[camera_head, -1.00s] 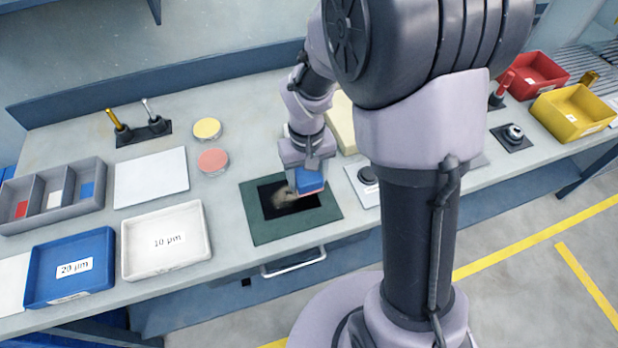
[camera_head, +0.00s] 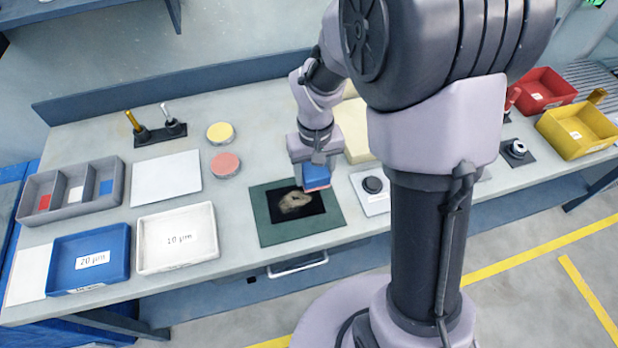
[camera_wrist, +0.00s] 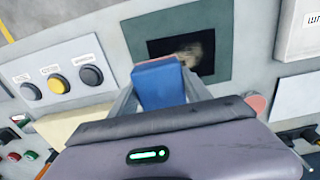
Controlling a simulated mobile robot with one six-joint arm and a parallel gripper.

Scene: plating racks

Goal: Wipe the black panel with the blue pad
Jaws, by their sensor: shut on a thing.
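The black panel (camera_head: 312,216) lies in a green frame (camera_head: 272,231) on the bench. A pale brownish smudge (camera_head: 293,202) is on the panel, left of its middle. The panel also shows in the wrist view (camera_wrist: 159,48), with the smudge on it. My gripper (camera_head: 314,168) is shut on the blue pad (camera_head: 317,177), which has a reddish underside edge. The pad also shows in the wrist view (camera_wrist: 158,83). In the head view it is at the panel's upper right edge; I cannot tell whether it touches the surface.
White (camera_head: 206,262) and blue (camera_head: 128,262) trays stand at the left, with a grey divided box (camera_head: 78,212) behind. Yellow (camera_head: 220,132) and red (camera_head: 225,165) round pads lie behind the panel.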

